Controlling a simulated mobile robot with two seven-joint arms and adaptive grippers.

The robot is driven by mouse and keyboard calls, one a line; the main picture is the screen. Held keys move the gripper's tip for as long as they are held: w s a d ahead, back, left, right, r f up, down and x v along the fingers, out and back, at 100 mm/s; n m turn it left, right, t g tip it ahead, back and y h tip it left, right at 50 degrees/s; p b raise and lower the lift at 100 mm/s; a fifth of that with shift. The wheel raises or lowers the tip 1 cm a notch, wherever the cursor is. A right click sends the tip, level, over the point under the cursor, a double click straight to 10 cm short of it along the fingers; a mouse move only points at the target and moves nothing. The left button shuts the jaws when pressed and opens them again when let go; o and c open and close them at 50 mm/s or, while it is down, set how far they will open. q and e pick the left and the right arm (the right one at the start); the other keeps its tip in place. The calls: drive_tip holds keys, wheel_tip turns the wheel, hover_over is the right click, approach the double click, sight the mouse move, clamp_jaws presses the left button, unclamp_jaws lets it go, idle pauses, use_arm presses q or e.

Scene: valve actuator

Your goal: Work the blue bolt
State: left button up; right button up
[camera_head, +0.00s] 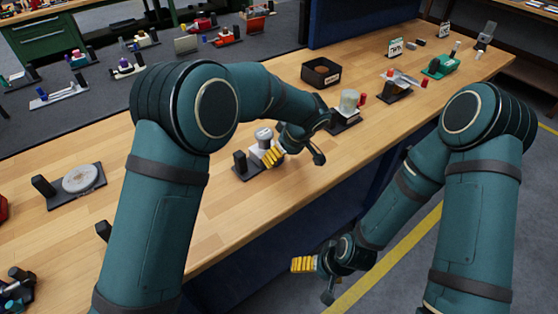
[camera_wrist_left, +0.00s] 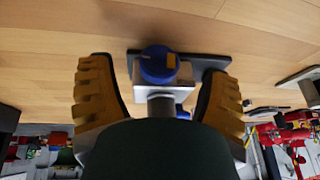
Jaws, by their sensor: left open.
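The blue bolt (camera_wrist_left: 158,63) shows in the left wrist view as a round blue knob with a yellow mark, on a metal block (camera_wrist_left: 178,92) with a dark base plate (camera_wrist_left: 205,61). In the head view the metal actuator (camera_head: 264,137) stands on its dark base beside a black post; I cannot make out the blue bolt there. My left gripper (camera_head: 272,156) is at the actuator. In the left wrist view its yellow fingers (camera_wrist_left: 158,78) are spread wide, one on each side of the bolt, apart from it. My right gripper (camera_head: 303,264) hangs low in front of the bench; its opening is unclear.
The wooden bench (camera_head: 225,215) is clear around the actuator. A round grey disc on a dark base (camera_head: 83,179) is to the left. A black box (camera_head: 321,72), a fixture with a clear cylinder (camera_head: 349,102) and a green device (camera_head: 441,66) stand farther back.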

use_arm(q)
drive_tip(key=shift+x, duration=1.5)
drive_tip(key=c, duration=1.2)
